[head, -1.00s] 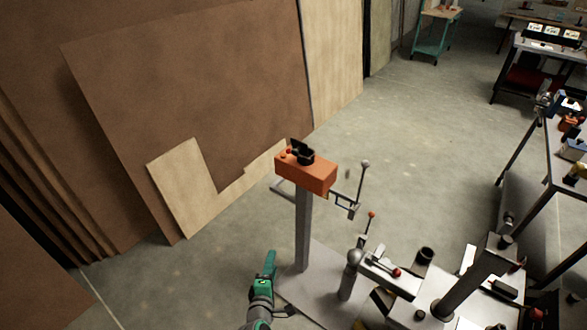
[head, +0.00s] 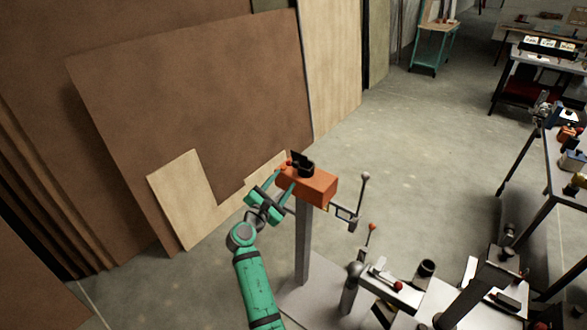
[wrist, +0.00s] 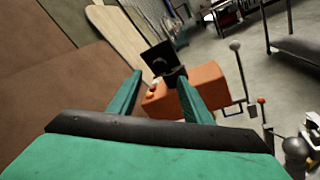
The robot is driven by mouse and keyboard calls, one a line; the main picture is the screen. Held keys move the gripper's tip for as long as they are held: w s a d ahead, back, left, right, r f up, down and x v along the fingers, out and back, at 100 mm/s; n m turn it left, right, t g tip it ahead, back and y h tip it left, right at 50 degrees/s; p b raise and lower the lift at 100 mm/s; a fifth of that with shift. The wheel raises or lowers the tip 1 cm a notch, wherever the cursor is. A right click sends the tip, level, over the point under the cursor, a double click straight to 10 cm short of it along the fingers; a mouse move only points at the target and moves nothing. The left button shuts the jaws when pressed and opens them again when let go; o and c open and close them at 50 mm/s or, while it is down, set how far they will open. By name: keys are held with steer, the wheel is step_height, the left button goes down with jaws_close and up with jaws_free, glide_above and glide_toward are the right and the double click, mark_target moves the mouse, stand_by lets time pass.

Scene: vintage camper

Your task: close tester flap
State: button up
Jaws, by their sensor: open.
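The tester is an orange box (head: 318,188) on a grey post, with a small red button on its left end. Its black flap (head: 297,157) stands raised beside a black cup-like part on top. In the wrist view the flap (wrist: 160,58) is a dark upright square plate behind the black part, and the orange box (wrist: 207,85) lies beyond the fingers. My gripper (head: 282,180) is open at the left end of the box, its teal fingers pointing toward it. In the wrist view my gripper (wrist: 161,92) has its two fingers apart, with the button and flap seen between them.
A lever with a grey ball (head: 364,177) rises right of the box. A grey bench device with a red-tipped lever (head: 372,227) stands at lower right. Brown boards (head: 200,90) lean on the wall at left. Open floor (head: 420,130) lies behind.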

mark_target(295, 166)
steer(key=x, duration=0.9)
steer(key=shift+w+d, duration=0.1)
jaws_close()
steer(key=shift+d, duration=0.1)
